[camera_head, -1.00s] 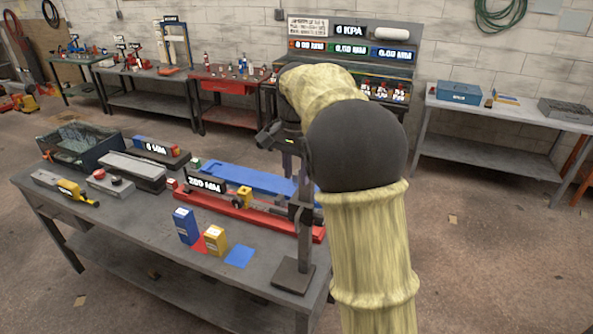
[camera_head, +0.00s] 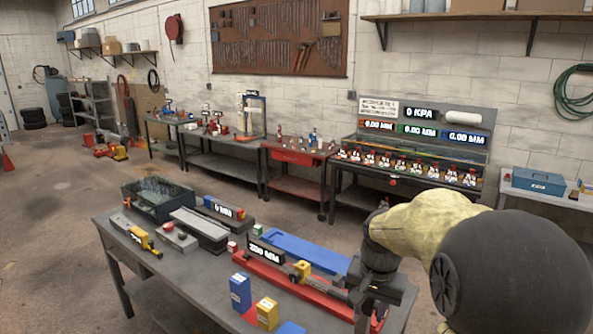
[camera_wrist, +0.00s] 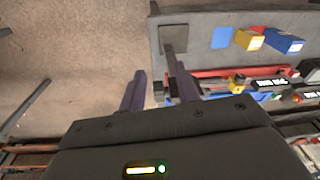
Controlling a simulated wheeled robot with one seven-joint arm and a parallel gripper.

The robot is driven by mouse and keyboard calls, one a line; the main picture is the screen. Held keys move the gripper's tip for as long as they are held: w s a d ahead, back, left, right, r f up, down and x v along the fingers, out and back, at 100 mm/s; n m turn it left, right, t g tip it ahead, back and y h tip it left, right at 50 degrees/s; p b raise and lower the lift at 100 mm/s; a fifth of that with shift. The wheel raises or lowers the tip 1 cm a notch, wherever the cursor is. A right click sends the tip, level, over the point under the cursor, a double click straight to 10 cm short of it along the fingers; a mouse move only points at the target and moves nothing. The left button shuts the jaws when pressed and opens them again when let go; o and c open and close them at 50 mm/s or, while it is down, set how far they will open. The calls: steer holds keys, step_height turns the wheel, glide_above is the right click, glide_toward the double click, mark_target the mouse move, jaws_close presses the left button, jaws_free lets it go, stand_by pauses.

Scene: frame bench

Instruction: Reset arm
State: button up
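My arm, in a yellowish sleeve with a dark elbow, reaches in from the lower right of the head view. My gripper (camera_wrist: 156,80) shows in the wrist view with its two dark fingers apart and nothing held between them. In the head view its dark wrist (camera_head: 379,262) is over the right end of the grey bench (camera_head: 190,290), and the fingertips are hard to make out. The wrist view shows the bench edge and bare floor beyond the fingers.
On the bench are a red rail fixture (camera_head: 285,283), a blue tray (camera_head: 300,249), a blue box (camera_head: 240,292), a yellow box (camera_head: 267,312) and a dark bin (camera_head: 158,205). A grey upright stand (camera_wrist: 174,50) is close to the fingers. Open floor (camera_head: 50,220) lies left.

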steer(key=s+f+n+t, duration=0.1)
steer(key=s+f+n, duration=0.4)
steer(key=s, duration=0.8)
step_height(320, 180, down, 3)
steer(key=shift+s+a+f, duration=0.1)
steer(key=shift+s+a, duration=0.15)
steer(key=shift+a, duration=0.05)
